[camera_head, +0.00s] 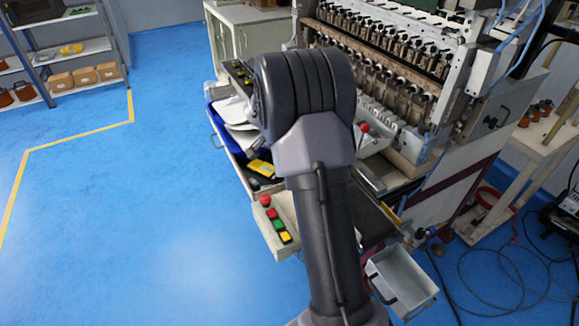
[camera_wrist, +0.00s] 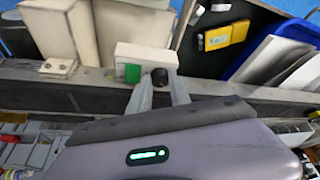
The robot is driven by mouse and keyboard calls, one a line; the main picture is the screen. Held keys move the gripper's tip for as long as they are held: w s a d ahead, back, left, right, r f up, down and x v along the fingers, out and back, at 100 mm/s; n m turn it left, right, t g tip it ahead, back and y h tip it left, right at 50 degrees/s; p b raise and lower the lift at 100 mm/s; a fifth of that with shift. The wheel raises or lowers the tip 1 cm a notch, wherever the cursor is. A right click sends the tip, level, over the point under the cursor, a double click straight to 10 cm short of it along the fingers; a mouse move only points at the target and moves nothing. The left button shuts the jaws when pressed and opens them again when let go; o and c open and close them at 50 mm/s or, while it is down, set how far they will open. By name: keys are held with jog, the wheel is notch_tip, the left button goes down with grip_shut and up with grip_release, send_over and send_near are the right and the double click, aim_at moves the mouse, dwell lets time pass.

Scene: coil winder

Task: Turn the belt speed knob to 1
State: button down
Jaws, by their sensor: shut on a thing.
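A dark round knob (camera_wrist: 160,77) shows in the wrist view, on the front of a small pale box (camera_wrist: 146,54) with a green square (camera_wrist: 132,73) beside it on the left. I take it for the belt speed knob; no scale or number on it is readable. My gripper (camera_wrist: 160,84) reaches up from the bottom of the wrist view, its two fingers shut on the knob from both sides. In the head view my arm hides the gripper and the knob.
A yellow meter (camera_wrist: 225,35) and a blue tray (camera_wrist: 248,48) with papers lie beyond the box. In the head view, a button panel (camera_head: 264,224) stands left of my arm, the coil winder (camera_head: 480,150) right. Blue floor (camera_head: 110,220) is clear at left.

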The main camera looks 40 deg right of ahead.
jog(key=shift+s+n+t+y, duration=0.15)
jog(key=shift+n+t, duration=0.15)
jog(key=shift+n, duration=0.6)
jog(key=shift+n+t+y, duration=0.15)
jog(key=shift+n+t, duration=0.15)
jog(key=shift+n, duration=0.6)
jog(key=c, duration=1.2)
grip_release()
